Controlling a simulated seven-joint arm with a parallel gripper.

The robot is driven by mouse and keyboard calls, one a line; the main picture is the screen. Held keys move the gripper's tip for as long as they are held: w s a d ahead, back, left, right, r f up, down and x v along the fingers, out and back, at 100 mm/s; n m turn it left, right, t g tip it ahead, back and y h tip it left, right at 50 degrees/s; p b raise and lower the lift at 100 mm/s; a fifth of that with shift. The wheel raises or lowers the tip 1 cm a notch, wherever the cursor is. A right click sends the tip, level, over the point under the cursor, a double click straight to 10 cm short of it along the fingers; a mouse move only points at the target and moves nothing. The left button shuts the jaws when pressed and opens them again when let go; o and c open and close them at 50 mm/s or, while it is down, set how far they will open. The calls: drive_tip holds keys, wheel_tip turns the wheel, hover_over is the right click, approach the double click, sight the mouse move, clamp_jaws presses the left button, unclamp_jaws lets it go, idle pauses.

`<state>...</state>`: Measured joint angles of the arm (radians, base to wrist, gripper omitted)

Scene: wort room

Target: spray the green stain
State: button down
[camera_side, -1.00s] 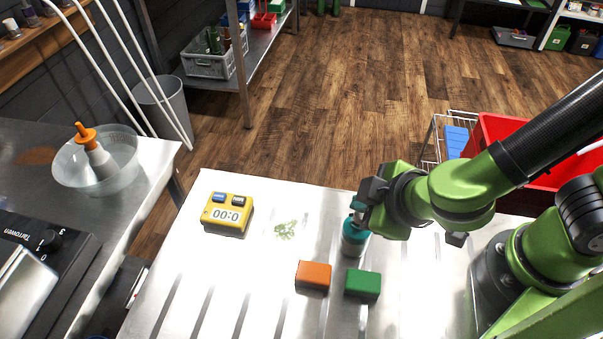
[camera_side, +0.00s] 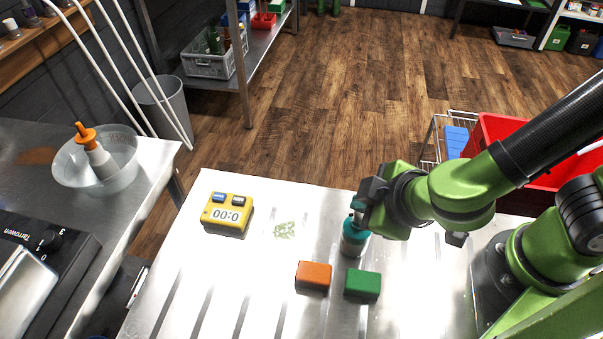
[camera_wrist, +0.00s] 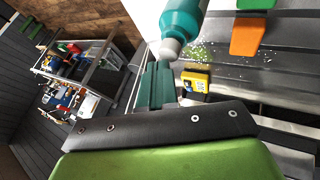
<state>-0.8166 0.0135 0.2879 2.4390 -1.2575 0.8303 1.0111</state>
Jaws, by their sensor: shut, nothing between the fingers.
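The green stain (camera_side: 285,230) is a small pale green patch on the metal table, right of the yellow timer. In the wrist view it shows as green and whitish specks (camera_wrist: 203,54). A teal bottle (camera_side: 354,241) is right of the stain, close against my gripper (camera_side: 363,203). In the wrist view the bottle (camera_wrist: 194,17) has a whitish tip pointing toward my fingers. My gripper's fingers (camera_wrist: 156,86) are together with nothing between them, beside that tip. Whether they touch the bottle I cannot tell.
An orange block (camera_side: 313,275) and a green block (camera_side: 362,284) lie in front of the bottle. The yellow timer (camera_side: 227,213) reads 00:0. A red crate (camera_side: 487,133) stands behind my arm. The table's front left is clear.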

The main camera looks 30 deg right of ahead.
drive_tip(key=shift+f, duration=0.15)
idle(0.3)
drive_tip(key=shift+f, duration=0.35)
drive_tip(key=shift+r, duration=3.45)
